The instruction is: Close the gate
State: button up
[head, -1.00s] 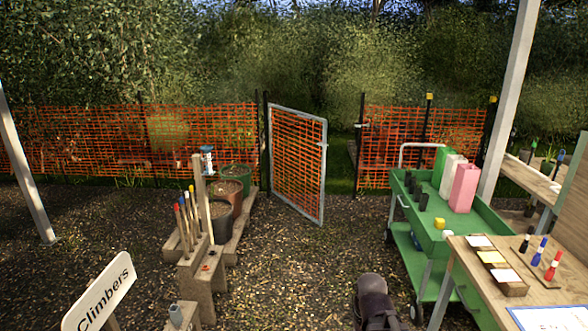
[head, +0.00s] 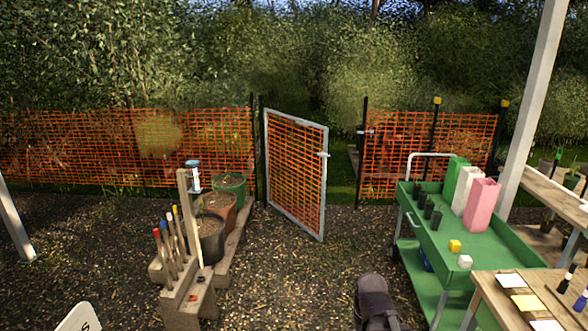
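The gate (head: 296,165) stands open in the head view, a grey metal frame filled with orange mesh. Its left side is at the dark post (head: 261,150), and its free right edge is swung toward me. A small pale latch piece (head: 323,155) sticks out on that free edge. The right gate post (head: 363,150) is dark and carries a small light fitting (head: 366,132). A gap showing grass lies between the free edge and this post. A dark rounded part of my arm shows at the bottom centre; my gripper itself is not in view.
A green trolley (head: 478,240) with cartons and pots stands at right, beside a wooden table (head: 490,290). A wooden stand (head: 190,297) with upright tools and potted planters is at left. Gravel between them is clear up to the gate. Orange mesh fence (head: 90,150) runs alongside.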

aim_at(323, 153)
jog(key=z, duration=0.05)
jog(key=i, duration=3.85)
jog(key=u, duration=0.45)
